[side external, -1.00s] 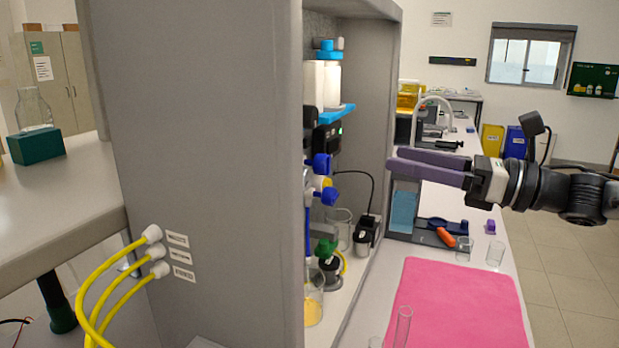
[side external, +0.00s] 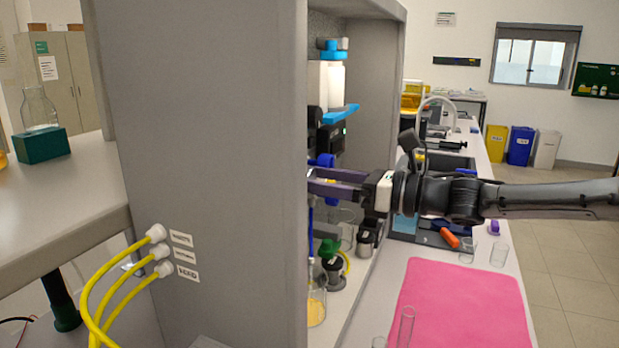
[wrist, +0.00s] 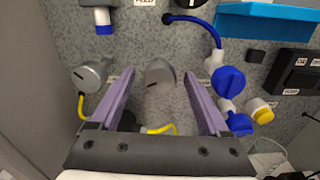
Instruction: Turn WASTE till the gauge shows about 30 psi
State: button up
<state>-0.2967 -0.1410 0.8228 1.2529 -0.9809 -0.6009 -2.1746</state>
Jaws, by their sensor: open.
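In the wrist view, my gripper (wrist: 160,78) is open, its two purple fingers either side of a grey knob (wrist: 160,74) on the speckled panel. I cannot tell whether they touch it. A second grey knob (wrist: 90,75) sits left of the left finger. Labels by the grey knobs are partly covered and unreadable, so I cannot tell which is WASTE. No gauge reading is visible. A round black part (wrist: 188,3) is cut off at the top edge. In the side external view, my gripper (side external: 313,182) reaches into the grey cabinet, its fingertips partly hidden by the side wall.
Blue valve handles (wrist: 230,80) and a yellow-capped fitting (wrist: 262,112) are close right of the right finger. A blue shelf (wrist: 265,20) juts out at upper right. Below my gripper stand a beaker (side external: 317,300) and a green-topped part (side external: 329,249). A pink mat (side external: 460,300) lies outside.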

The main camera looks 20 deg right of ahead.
jog(key=shift+x, duration=0.8)
grip_shut()
jog(key=shift+m, duration=0.4)
jog(key=m, duration=0.3)
jog(key=shift+m, duration=0.4)
jog(key=m, duration=0.3)
jog(key=shift+w+m, duration=0.1)
jog(key=shift+m, duration=0.2)
jog(key=m, duration=0.6)
jog(key=shift+d+f, duration=0.1)
jog(key=shift+m, duration=0.5)
